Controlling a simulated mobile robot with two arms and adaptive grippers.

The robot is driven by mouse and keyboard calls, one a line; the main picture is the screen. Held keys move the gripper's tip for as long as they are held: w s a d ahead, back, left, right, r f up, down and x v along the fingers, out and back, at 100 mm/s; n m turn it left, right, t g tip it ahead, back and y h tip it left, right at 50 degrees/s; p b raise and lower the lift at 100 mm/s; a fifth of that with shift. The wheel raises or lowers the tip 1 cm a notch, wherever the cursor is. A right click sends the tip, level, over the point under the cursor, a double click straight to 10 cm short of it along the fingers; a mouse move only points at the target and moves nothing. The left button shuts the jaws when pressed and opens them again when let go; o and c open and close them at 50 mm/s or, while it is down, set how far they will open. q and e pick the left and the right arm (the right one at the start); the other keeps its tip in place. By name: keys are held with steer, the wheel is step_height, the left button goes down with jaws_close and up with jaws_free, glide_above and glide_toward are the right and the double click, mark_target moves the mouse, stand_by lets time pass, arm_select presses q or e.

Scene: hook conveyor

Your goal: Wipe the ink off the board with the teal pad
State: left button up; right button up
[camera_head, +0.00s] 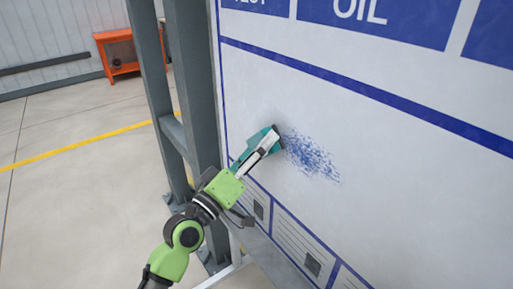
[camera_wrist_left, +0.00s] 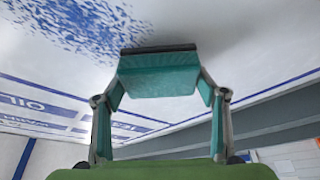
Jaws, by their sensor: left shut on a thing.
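My left gripper (camera_head: 264,144) is shut on the teal pad (camera_head: 272,131), which is at the board's surface on the left part of the white panel. In the left wrist view the teal pad (camera_wrist_left: 158,82) sits between the two fingers of the left gripper (camera_wrist_left: 158,88), with its dark edge toward the board. The blue ink (camera_head: 310,156) is a speckled patch just right of the pad in the head view. The ink also shows at the upper left in the left wrist view (camera_wrist_left: 80,22). The white board (camera_head: 400,190) has blue lines and lettering. My right gripper is not in view.
A grey steel post (camera_head: 190,90) stands along the board's left edge, close to my left arm. Small printed panels (camera_head: 312,262) line the board's lower part. An orange cart (camera_head: 122,52) stands far back left. Open floor (camera_head: 70,200) with a yellow line lies left.

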arm_select(q)
steer(key=shift+w+d, duration=0.25)
steer(key=shift+d, duration=0.1)
